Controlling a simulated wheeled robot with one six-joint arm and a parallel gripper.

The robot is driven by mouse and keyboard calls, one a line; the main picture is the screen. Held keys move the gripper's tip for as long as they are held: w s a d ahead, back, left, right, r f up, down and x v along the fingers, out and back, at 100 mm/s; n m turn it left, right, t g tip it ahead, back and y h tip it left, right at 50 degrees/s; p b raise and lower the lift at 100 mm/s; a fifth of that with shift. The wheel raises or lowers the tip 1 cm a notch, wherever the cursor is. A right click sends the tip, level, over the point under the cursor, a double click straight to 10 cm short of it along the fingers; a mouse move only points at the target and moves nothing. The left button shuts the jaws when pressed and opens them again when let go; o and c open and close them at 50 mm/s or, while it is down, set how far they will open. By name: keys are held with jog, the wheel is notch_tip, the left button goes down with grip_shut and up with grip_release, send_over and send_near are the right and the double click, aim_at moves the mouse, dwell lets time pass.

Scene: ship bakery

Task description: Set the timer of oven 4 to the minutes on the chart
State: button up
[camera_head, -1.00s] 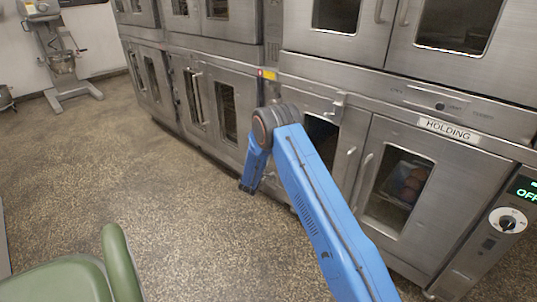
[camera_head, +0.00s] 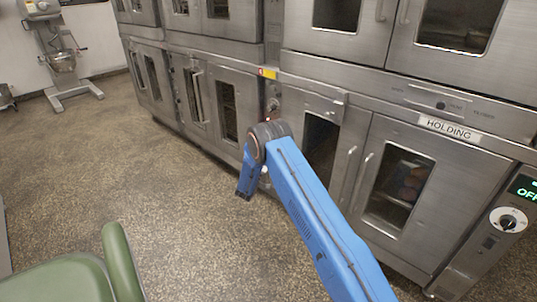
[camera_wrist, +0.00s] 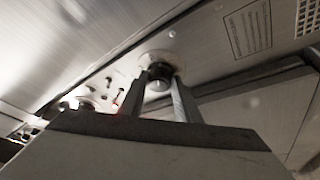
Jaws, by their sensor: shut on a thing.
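In the wrist view, my gripper (camera_wrist: 158,82) has its two fingers on either side of a round dark knob (camera_wrist: 157,70), shut on it. The knob sits on a pale round plate on a metal oven panel (camera_wrist: 205,50). A printed label (camera_wrist: 247,27) is on the panel to its right. In the head view, part of a control panel (camera_head: 273,90) shows just above my blue arm. My gripper cannot be made out there. No oven number, timer reading or minutes chart is legible in these frames.
Stacked steel ovens line the right side. A door marked HOLDING (camera_head: 450,130) has a green OFF display (camera_head: 525,188) and a white dial (camera_head: 508,220) beside it. A green chair (camera_head: 70,275) is at lower left and a mixer (camera_head: 62,60) at far left. Open floor lies between.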

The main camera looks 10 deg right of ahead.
jog(key=shift+d+m, duration=0.1)
jog(key=shift+m, duration=0.2)
jog(key=o, duration=1)
jog(key=shift+o, duration=0.2)
jog(key=v, duration=1.7)
jog(key=shift+f, duration=0.15)
